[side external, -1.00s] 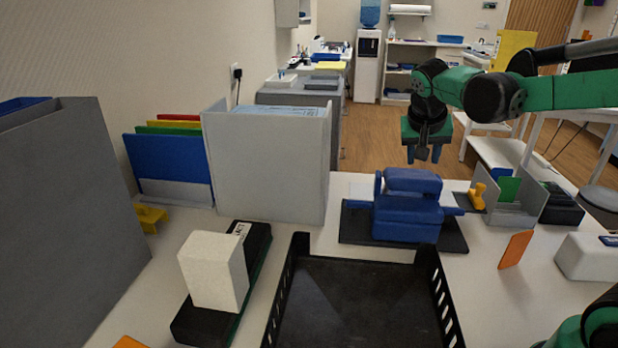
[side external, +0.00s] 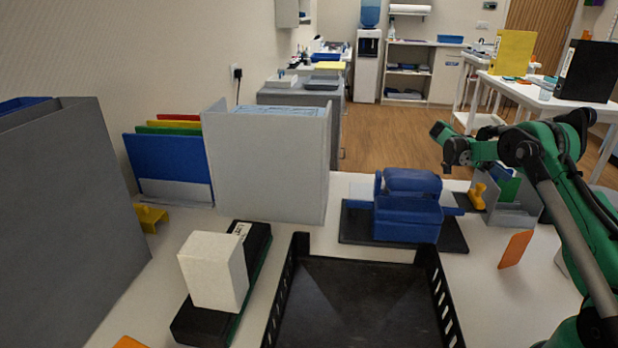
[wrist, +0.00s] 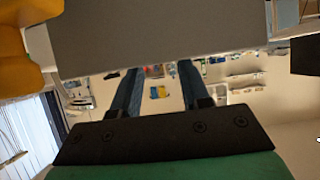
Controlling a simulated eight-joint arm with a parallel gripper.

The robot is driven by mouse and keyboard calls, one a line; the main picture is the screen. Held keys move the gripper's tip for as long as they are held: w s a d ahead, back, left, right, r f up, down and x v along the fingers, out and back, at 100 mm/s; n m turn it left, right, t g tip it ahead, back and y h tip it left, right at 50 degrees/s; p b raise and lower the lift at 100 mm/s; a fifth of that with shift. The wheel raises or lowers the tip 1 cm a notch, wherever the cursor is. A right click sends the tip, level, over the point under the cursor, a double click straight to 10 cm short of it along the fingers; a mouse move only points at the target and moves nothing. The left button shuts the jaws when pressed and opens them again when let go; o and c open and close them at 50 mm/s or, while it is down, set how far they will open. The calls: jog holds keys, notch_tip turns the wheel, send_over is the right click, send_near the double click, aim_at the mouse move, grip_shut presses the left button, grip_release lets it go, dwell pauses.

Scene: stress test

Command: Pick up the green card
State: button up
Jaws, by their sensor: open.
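A green card (side external: 509,188) stands in a small grey holder (side external: 517,213) at the right of the table, with a blue card (side external: 493,178) beside it. A green sheet (side external: 170,131) also stands among coloured sheets at the left. My gripper (wrist: 158,70) is open; its two blue fingers are apart in the wrist view with nothing between them. In the side view my wrist is just left of and above the small holder, and the fingers cannot be made out clearly. The green card is not recognisable in the wrist view.
A blue machine (side external: 408,210) on a dark base and a yellow stamp-like piece (side external: 479,196) stand left of the small holder. An orange card (side external: 516,249) stands in front. A black tray (side external: 365,300) lies front centre. A grey surface (wrist: 160,35) crosses the wrist view.

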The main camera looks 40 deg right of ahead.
aim_at(505, 192)
jog(key=shift+x, duration=1.5)
grip_shut()
jog(key=shift+r, duration=0.1)
